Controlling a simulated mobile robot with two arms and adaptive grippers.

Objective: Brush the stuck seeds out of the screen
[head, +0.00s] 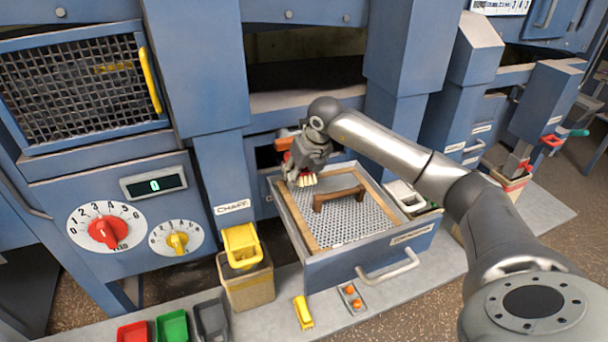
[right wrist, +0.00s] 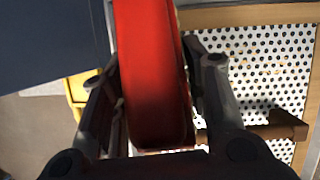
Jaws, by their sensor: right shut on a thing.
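The screen (head: 352,222) is a perforated metal sheet in a wooden frame, lying in an open blue drawer (head: 365,253). A brown wooden handle (head: 340,197) stands across it. In the right wrist view the screen (right wrist: 262,65) has dark holes and some small tan specks, likely seeds. My right gripper (head: 303,168) is shut on a red brush (right wrist: 152,75), with pale bristles (head: 304,181) pointing down over the screen's back left part. I cannot tell whether the bristles touch it. My left gripper is not in view.
A yellow-topped bin (head: 243,255) marked chaff stands left of the drawer. Red (head: 133,332), green (head: 172,326) and dark trays stand at the front left. A yellow object (head: 303,312) lies before the drawer. Blue machine columns stand behind the drawer.

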